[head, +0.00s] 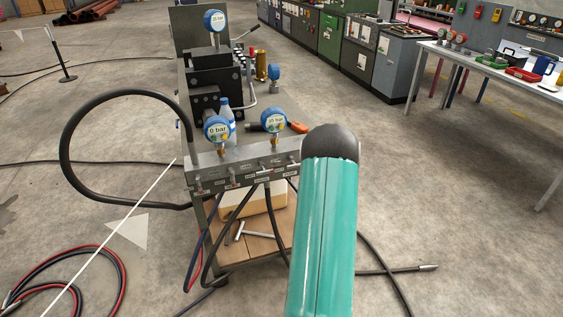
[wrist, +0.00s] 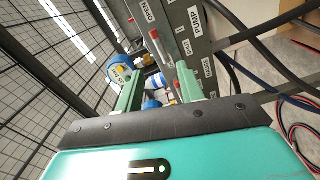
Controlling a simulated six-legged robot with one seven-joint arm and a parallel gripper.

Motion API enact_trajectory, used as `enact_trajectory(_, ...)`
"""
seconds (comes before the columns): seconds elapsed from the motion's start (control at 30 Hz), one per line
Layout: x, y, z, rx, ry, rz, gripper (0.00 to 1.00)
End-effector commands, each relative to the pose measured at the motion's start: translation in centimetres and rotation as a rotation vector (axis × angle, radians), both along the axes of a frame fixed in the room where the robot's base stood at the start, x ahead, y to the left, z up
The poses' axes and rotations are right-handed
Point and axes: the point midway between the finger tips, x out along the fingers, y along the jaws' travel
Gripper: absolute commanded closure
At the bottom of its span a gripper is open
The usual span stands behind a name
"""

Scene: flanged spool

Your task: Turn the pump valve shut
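The grey valve manifold (head: 240,165) runs along the front of a pump trolley in the head view. Several small levers and white labels line its face. In the wrist view the manifold (wrist: 190,35) runs along the top, with labels reading PUMP, OPEN and SHUT. A metal valve lever with a red end (wrist: 155,36) sticks out near the PUMP label. My gripper (wrist: 160,72) is open, its two green fingers apart. The lever lies at or just beyond the gap between the fingertips; contact is not clear. In the head view my arm hides the gripper and the manifold's right end.
Two blue gauges stand on the manifold, one reading 0 bar (head: 217,128) and one apparently 35 bar (head: 273,120). A thick black hose (head: 66,150) loops out left. Hoses lie on the floor below. A workbench (head: 500,66) stands right; the floor between is open.

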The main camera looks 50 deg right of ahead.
Motion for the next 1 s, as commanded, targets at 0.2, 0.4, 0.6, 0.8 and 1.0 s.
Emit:
enact_trajectory(0.2, 0.0, -0.8, -0.1, -0.009, -0.003, -0.005, 0.62)
enact_trajectory(0.4, 2.7, -2.5, -0.1, -0.008, -0.004, -0.006, 0.62)
enact_trajectory(0.6, 6.3, -4.4, -0.1, -0.008, -0.005, -0.005, 0.62)
enact_trajectory(0.8, 9.5, -6.1, -0.1, -0.007, -0.004, -0.003, 0.62)
enact_trajectory(1.0, 11.1, -6.9, -0.1, -0.006, -0.003, -0.003, 0.62)
